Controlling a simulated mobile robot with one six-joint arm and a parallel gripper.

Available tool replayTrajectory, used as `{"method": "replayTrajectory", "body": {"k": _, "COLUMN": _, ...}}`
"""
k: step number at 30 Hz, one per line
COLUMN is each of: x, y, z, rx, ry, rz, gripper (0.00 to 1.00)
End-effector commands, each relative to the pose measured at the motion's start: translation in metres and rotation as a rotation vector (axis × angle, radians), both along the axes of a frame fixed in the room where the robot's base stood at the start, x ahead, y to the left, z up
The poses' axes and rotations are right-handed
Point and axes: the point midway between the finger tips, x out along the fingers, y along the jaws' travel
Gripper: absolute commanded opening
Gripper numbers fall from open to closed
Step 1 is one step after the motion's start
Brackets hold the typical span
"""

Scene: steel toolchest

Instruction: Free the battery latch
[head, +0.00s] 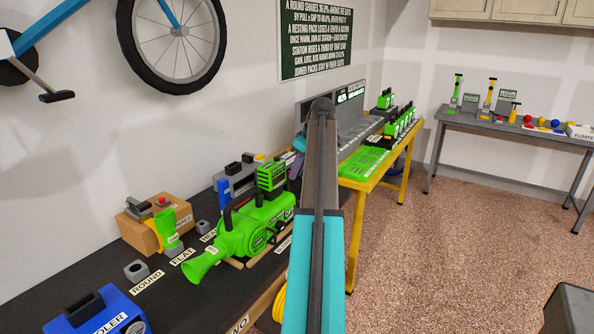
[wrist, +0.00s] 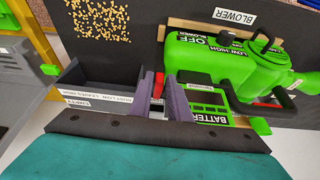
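A green blower (head: 253,229) lies on the dark bench in the head view, its nozzle toward the lower left. In the wrist view the blower (wrist: 225,62) is at upper right, beside its BLOWER sign. A green battery (wrist: 205,106) with a dark panel and BATTERY lettering is just right of my fingers. A green block with a dark panel (head: 271,176) shows above the blower in the head view. My gripper (wrist: 160,86) has two purple fingers standing apart. A small red piece (wrist: 158,88) shows in the gap; I cannot tell whether they touch it.
A dark tray (wrist: 97,75) lies left of the fingers, below a patch of yellow bits. A yellow table (head: 375,165) with green batteries stands beyond my arm. A cardboard box (head: 150,225) and a blue tool (head: 95,312) occupy the bench's left.

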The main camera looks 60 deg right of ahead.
Motion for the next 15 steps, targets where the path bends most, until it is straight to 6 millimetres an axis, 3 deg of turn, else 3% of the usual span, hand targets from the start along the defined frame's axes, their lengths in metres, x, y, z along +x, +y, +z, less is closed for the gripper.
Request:
{"method": "replayTrajectory", "body": {"k": 2, "x": 0.0, "y": 0.0, "z": 0.0001, "rx": 0.0, "ry": 0.0, "rz": 0.0, "gripper": 0.3}}
{"method": "replayTrajectory", "body": {"k": 15, "x": -0.0014, "y": -0.0002, "z": 0.0041, "rx": -0.001, "ry": -0.001, "rz": 0.002, "gripper": 0.3}}
